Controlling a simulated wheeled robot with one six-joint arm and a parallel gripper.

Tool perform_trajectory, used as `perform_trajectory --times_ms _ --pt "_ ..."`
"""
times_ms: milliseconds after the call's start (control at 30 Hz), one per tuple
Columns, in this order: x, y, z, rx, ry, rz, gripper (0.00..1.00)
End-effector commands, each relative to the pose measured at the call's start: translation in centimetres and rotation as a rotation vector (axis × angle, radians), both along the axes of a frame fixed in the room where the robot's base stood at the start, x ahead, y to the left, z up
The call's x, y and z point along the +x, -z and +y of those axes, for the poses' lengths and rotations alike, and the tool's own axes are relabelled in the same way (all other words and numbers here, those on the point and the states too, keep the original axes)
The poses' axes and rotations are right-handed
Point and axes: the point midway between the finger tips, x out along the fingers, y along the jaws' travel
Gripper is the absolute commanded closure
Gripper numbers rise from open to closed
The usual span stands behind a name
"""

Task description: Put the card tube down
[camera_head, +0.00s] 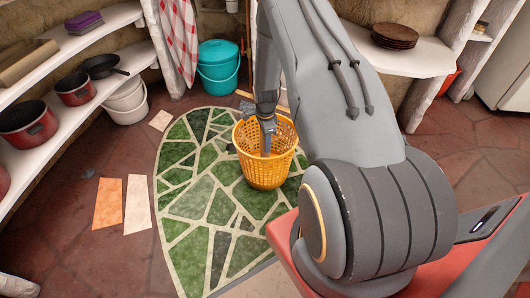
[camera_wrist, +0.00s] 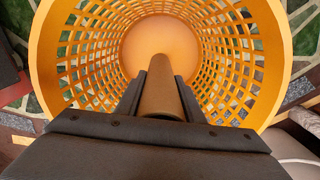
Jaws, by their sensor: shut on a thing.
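My gripper (camera_wrist: 160,95) is shut on the card tube (camera_wrist: 161,98), a brown cylinder between its two dark fingers in the wrist view. The tube points down into a yellow-orange basket (camera_wrist: 55,50) with a lattice wall. The basket's round floor shows beyond the tube's end. In the head view the basket (camera_head: 264,172) stands on the green mosaic, and my gripper (camera_head: 267,148) reaches down into its mouth. Whether the tube touches the basket floor I cannot tell.
A teal bucket (camera_head: 218,72) and a white bucket (camera_head: 127,102) stand behind. Shelves at the left hold pans (camera_head: 75,90). A shelf at the back right holds brown plates (camera_head: 395,36).

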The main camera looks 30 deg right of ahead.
Motion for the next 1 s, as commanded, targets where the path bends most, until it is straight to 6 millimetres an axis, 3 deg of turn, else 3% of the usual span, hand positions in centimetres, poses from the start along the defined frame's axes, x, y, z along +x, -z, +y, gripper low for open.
perform_trajectory --times_ms 333,1000 --pt "0.1 4.0 0.0 0.0 0.0 -0.001 0.9" --pt "0.1 5.1 0.0 0.0 0.0 -0.001 0.9"
